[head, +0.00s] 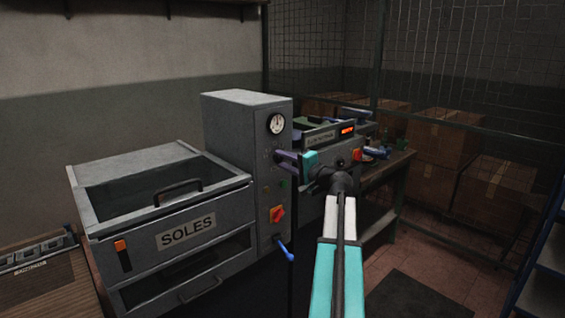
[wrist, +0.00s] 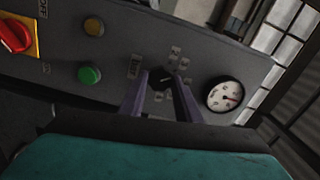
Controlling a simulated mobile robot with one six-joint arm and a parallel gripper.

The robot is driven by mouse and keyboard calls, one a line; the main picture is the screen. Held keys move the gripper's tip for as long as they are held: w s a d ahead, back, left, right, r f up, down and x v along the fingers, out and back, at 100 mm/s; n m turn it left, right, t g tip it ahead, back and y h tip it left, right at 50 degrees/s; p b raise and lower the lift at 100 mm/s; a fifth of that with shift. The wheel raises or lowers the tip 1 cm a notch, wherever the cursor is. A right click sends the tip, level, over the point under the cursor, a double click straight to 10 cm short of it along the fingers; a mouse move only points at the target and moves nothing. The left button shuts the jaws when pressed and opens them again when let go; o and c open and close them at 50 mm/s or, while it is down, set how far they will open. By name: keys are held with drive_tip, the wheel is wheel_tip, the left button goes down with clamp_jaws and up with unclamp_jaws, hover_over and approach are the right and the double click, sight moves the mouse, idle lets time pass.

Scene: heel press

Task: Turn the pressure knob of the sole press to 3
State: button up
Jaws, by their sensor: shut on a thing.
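The sole press (head: 247,112) stands left of centre in the head view, with a "SOLES" label (head: 187,232) on its drawer-like front. Its narrow panel carries a round pressure gauge (head: 276,123). The black pressure knob (wrist: 160,84) shows in the wrist view between the tips of my gripper (wrist: 161,88). My gripper is shut on the knob, with a purple finger on each side.
Below the knob are a green button (wrist: 90,74), an amber button (wrist: 93,27) and a red switch on a yellow plate (wrist: 15,35). A blue-handled lever (head: 285,251) sticks out low on the panel. Another machine (head: 322,137) stands right behind my arm. Cardboard boxes (head: 432,150) are behind the mesh.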

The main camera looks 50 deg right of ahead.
drive_tip(key=shift+d+r, duration=0.15)
drive_tip(key=shift+r, duration=0.05)
drive_tip(key=o, duration=1)
drive_tip(key=shift+c, duration=0.2)
drive_tip(key=shift+o, duration=0.5)
drive_tip(key=shift+f, duration=0.1)
drive_tip(key=shift+f, duration=0.1)
drive_tip(key=s+a+b, duration=0.1)
drive_tip(key=s+b, duration=0.2)
drive_tip(key=s, duration=1)
drive_tip(key=shift+s, duration=0.35)
